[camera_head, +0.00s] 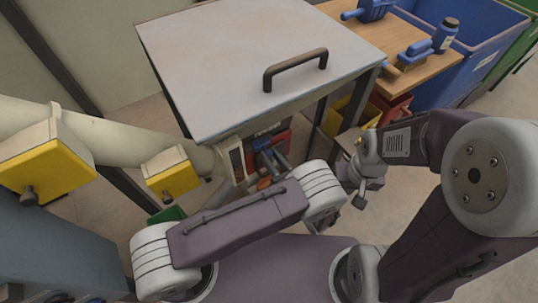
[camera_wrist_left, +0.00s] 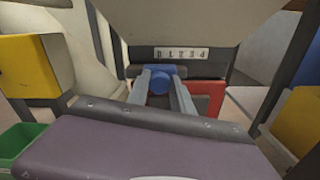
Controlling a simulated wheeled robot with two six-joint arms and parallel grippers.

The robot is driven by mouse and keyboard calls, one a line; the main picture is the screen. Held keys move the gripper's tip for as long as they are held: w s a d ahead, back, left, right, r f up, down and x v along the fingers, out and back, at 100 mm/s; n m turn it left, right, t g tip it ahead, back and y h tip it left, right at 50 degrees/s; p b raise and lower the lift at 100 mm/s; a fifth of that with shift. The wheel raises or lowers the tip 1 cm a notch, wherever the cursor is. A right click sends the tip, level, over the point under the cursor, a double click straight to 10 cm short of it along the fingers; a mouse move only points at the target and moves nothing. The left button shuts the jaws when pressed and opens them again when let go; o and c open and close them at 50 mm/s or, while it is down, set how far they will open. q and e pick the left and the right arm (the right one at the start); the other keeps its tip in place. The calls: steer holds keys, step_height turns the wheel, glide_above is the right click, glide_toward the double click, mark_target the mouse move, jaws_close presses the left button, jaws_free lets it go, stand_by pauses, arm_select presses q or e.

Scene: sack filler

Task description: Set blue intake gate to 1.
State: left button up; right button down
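The blue intake gate (camera_wrist_left: 158,80) is a blue bar with a round knob, below a label strip (camera_wrist_left: 181,53) under the hopper. In the head view my left gripper (camera_head: 268,160) is under the grey lid's front edge, in front of a red part, with the gate mostly hidden. My right gripper (camera_head: 362,185) is away to the right, its fingers unclear.
The grey lid (camera_head: 250,55) with a dark handle is above the work area. Yellow boxes (camera_head: 172,172) on a pale pipe are at left. A wooden table (camera_head: 400,35) with blue items and a blue bin (camera_head: 485,45) stand at upper right. A green bin (camera_wrist_left: 20,140) is low at left.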

arm_select(q)
jaws_close()
stand_by(1.1)
